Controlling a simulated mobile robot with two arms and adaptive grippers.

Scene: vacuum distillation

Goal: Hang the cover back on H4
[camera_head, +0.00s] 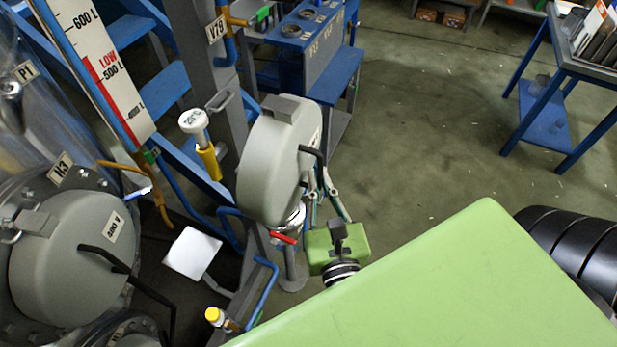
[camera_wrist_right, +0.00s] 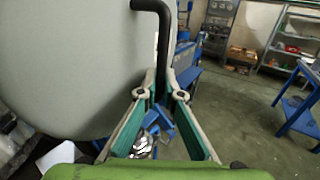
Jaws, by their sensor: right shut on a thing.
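A grey round cover (camera_head: 272,165) with a block-like lug (camera_head: 283,108) on its rim hangs tilted near the middle of the head view. My right gripper (camera_head: 321,183) is shut on its black bent handle (camera_head: 312,153). In the right wrist view the cover (camera_wrist_right: 70,60) fills the left side, and the handle (camera_wrist_right: 163,40) runs down between the fingertips (camera_wrist_right: 166,78). I cannot read an H4 label. My left gripper is not in view.
A grey post (camera_head: 208,70) labelled V79 and a white-capped yellow fitting (camera_head: 205,150) stand left of the held cover. A red-handled valve (camera_head: 284,238) is below it. A blue bench (camera_head: 322,55) stands behind. Open floor (camera_head: 430,130) lies right.

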